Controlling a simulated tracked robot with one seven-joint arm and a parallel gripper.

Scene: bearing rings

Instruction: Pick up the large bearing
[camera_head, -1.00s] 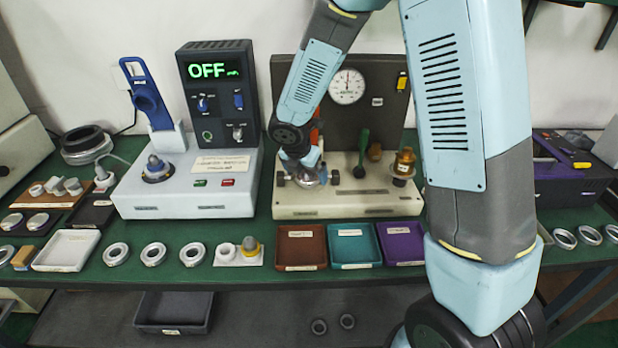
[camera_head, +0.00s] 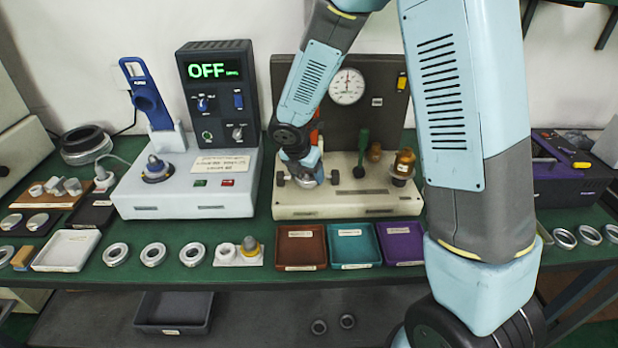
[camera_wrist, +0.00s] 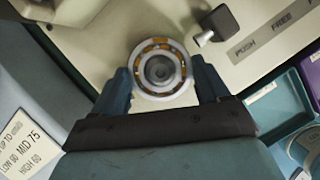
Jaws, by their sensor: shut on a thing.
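The bearing (camera_wrist: 160,44) is a metal ring with brass-coloured parts and a dark centre. In the wrist view it sits between the two fingers of my gripper (camera_wrist: 161,80), over the cream base of the gauge fixture (camera_head: 290,205). The fingers are shut on its two sides. In the head view my gripper (camera_head: 306,172) is at the left of the fixture base, and the bearing there is mostly hidden by it. I cannot tell whether the bearing is clear of its seat.
The fixture carries a dial gauge (camera_head: 347,86), a green-handled lever (camera_head: 363,145) and an amber jar (camera_head: 404,162). Brown (camera_head: 300,267), teal (camera_head: 353,265) and purple (camera_head: 399,262) trays stand in front. A heater unit (camera_head: 187,200) reading OFF stands left. Several rings lie along the front edge.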

